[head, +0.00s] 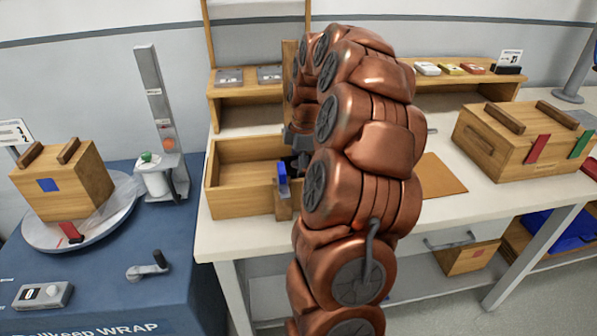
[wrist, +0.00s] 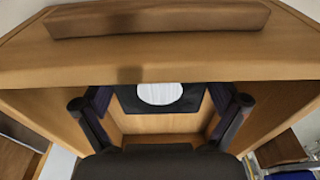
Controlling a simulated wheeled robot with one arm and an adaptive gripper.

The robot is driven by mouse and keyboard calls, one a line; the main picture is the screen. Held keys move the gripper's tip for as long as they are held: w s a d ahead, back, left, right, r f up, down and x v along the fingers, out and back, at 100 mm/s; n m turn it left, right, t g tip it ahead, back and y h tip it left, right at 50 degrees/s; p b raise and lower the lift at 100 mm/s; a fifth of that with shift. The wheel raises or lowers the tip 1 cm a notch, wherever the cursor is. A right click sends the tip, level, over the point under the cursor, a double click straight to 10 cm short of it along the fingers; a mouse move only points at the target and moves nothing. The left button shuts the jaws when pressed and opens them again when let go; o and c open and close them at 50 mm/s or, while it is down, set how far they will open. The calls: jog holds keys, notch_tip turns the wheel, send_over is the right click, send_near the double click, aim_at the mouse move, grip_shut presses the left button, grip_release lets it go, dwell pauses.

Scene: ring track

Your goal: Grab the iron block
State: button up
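I cannot pick out an iron block for certain in either view. In the wrist view, a dark square piece with a white round face (wrist: 160,93) sits inside a wooden enclosure, beyond and between my fingers. I cannot tell whether it is the block. My gripper (wrist: 161,104) is open, with its two dark fingers spread left and right and nothing touching them that I can see. In the head view my copper arm hides most of the gripper, which is over the right part of an open wooden box (head: 240,203) on the white table.
A blue upright piece (head: 283,180) stands at the open box's front right. A closed wooden box (head: 520,145) is at right, beside a brown mat (head: 440,174). At left, a wooden box (head: 62,180) sits on a wrapping turntable. A shelf (head: 470,88) runs behind.

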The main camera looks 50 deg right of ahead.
jog(key=c, duration=1.3)
jog(key=shift+c, duration=0.4)
jog(key=shift+r, duration=0.1)
